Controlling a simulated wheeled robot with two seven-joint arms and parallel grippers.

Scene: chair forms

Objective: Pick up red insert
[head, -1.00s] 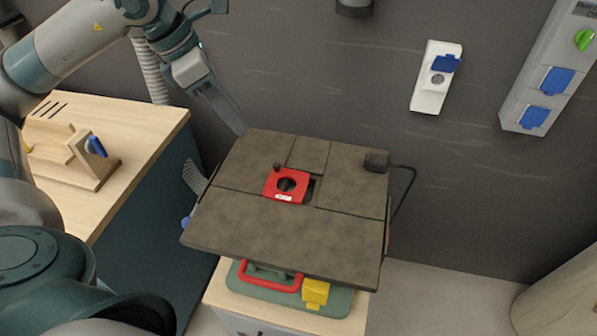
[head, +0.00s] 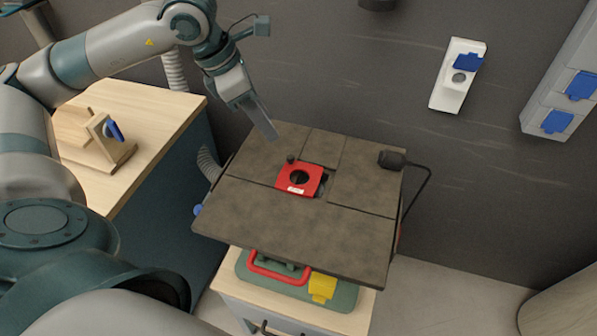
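The red insert (head: 311,183) is a small square plate with a round dark hole and a pale label. It sits in the middle of the dark table top (head: 290,235), beside a dark opening on its right. My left gripper (head: 272,132) hangs over the far left part of the table top, pointing down and right, above and left of the insert and apart from it. Its fingers are seen edge-on, so I cannot tell whether it is open or shut. My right gripper is not in view.
A small black knob (head: 291,159) stands at the insert's far left corner. A black lamp-like part (head: 392,160) on a bent arm is at the table top's far right. A wooden bench (head: 160,115) is on the left. The near table top is clear.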

